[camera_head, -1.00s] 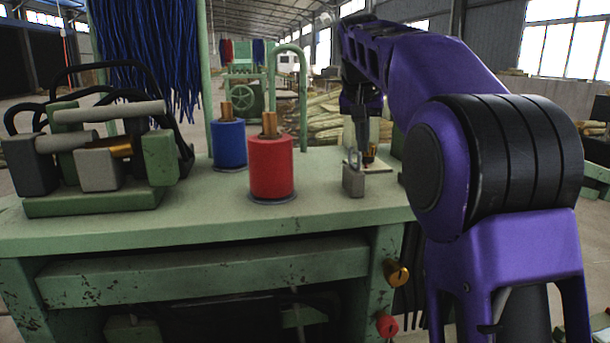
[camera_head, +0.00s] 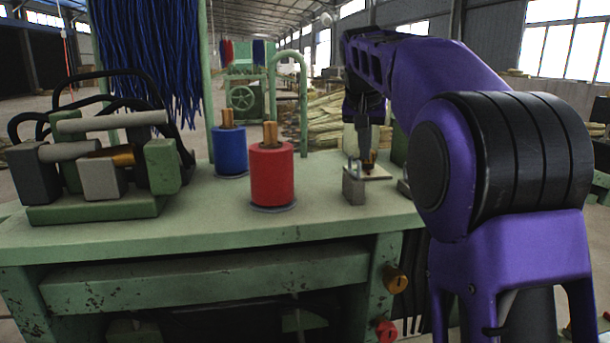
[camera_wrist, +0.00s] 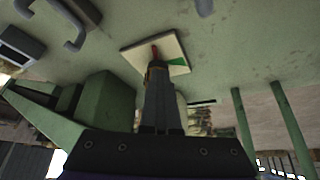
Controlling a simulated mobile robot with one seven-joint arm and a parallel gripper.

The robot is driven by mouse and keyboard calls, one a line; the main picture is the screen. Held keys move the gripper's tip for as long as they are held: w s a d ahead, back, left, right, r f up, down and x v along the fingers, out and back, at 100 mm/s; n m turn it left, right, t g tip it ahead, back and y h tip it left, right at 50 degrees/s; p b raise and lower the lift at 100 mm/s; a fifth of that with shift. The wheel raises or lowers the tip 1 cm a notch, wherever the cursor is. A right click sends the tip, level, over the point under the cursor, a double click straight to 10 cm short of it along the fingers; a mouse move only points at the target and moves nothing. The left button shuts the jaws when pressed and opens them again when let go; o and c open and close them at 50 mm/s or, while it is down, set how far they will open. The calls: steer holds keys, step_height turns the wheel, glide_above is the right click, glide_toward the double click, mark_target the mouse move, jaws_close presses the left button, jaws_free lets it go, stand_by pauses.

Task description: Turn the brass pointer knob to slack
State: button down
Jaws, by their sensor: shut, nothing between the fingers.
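A brass knob (camera_head: 369,161) stands on a small cream plate (camera_head: 379,174) at the right of the green bench top. In the wrist view the cream plate (camera_wrist: 134,56) carries a green sector and a thin red mark. My gripper (camera_head: 363,152) points down at the plate. In the wrist view my gripper (camera_wrist: 158,68) has its fingers together, right at the knob, with nothing seen between them. The fingers hide most of the knob, so its pointing direction and any contact cannot be told.
A clamp-like block fixture (camera_head: 97,205) fills the left. Another brass knob (camera_head: 396,279) and a red knob (camera_head: 386,331) are on the bench front.

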steer(key=shift+d+r+p, duration=0.1)
steer(key=shift+d+p, duration=0.35)
steer(key=shift+p, duration=0.2)
steer(key=shift+s, duration=0.35)
steer(key=shift+s+a, duration=0.1)
step_height(320, 180, up, 6)
steer(key=shift+f, duration=0.1)
steer(key=shift+a, duration=0.1)
